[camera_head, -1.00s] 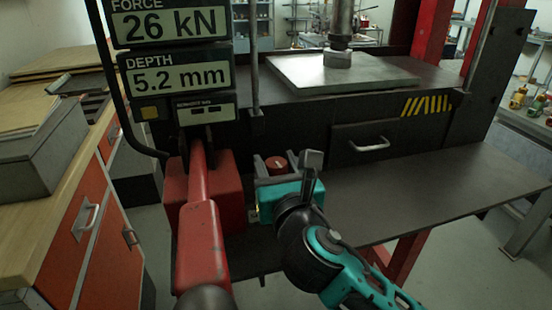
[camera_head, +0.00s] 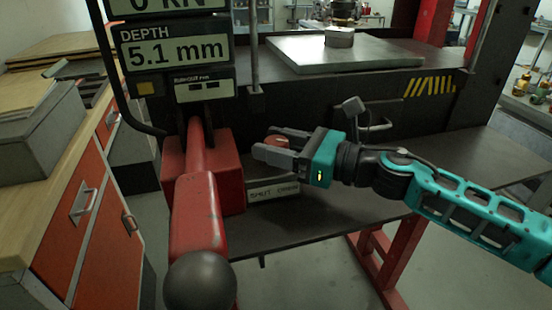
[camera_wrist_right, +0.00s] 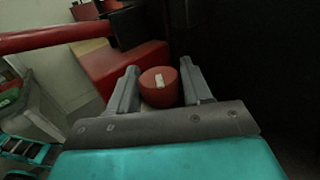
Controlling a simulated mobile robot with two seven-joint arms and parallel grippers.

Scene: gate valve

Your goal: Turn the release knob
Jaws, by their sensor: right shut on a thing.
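The release knob (camera_head: 279,142) is a red round knob on the front of the press, to the right of the red pump block. In the right wrist view it shows as a red cap with a pale mark (camera_wrist_right: 159,86), between the two fingers. My right gripper (camera_head: 276,146) reaches in from the right with its fingers on either side of the knob, shut on it. The fingers hide part of the knob in the head view. The press display (camera_head: 174,48) reads 0 kN, partly cut off, and 5.1 mm depth. My left gripper is not in view.
A red pump lever (camera_head: 199,222) with a black ball end juts toward me, left of the knob. A pale label plate (camera_head: 272,190) sits below the knob. The dark shelf (camera_head: 470,165) is clear at right.

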